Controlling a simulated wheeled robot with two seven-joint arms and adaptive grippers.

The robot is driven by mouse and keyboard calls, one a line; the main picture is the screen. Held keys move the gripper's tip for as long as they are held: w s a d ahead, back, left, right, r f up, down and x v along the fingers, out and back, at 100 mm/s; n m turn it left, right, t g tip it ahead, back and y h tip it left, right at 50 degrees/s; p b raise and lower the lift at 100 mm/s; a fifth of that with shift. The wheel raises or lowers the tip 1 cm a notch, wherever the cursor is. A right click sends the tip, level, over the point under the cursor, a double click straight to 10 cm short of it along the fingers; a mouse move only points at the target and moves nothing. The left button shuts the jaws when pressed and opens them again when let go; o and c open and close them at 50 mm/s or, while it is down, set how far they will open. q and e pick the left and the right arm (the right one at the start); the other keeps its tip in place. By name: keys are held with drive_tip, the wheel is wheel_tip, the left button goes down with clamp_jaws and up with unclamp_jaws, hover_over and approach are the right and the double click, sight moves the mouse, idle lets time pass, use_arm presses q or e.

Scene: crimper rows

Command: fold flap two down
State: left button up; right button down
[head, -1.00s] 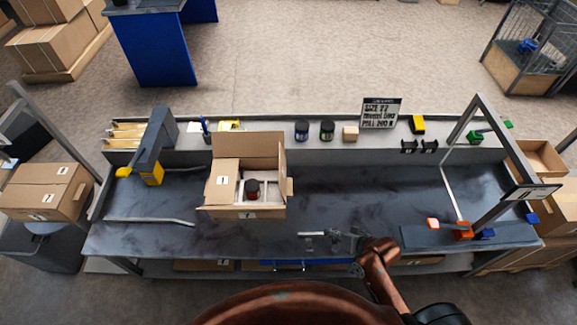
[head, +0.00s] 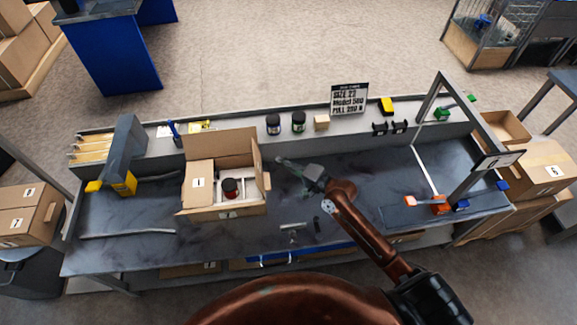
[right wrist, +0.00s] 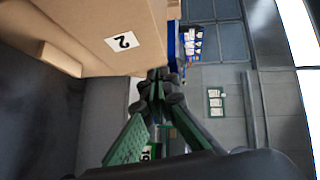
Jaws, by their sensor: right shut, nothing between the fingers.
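The open cardboard box (head: 240,210) stands on the dark bench, with a jar (head: 230,188) in a white insert inside. The flap marked 1 (head: 198,182) lies at its left side. The back flap (head: 220,147) stands up. A right-hand flap (head: 257,160) also stands up. In the right wrist view, a cardboard panel marked 2 (right wrist: 95,30) fills the upper left. My right gripper (head: 281,160) is shut and empty, just right of the standing right-hand flap, with a small gap in the head view. In the wrist view its fingertips (right wrist: 158,76) are together near the panel's edge. My left gripper is out of view.
A grey and yellow device (head: 125,160) stands left of the box. Jars (head: 298,121), a small block (head: 321,122) and a sign (head: 349,98) sit along the back ledge. A tool (head: 293,232) lies near the front edge.

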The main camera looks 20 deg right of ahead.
sight(255, 156)
drive_tip(key=w+a, duration=0.2)
drive_tip(key=w+a+f, duration=0.1)
drive_tip(key=w+a, duration=0.1)
drive_tip(key=a, duration=0.1)
drive_tip(key=shift+w+f, duration=0.15)
drive_tip(key=shift+w, duration=0.1)
drive_tip(key=shift+w+a+f, duration=0.15)
drive_tip(key=shift+a, duration=0.2)
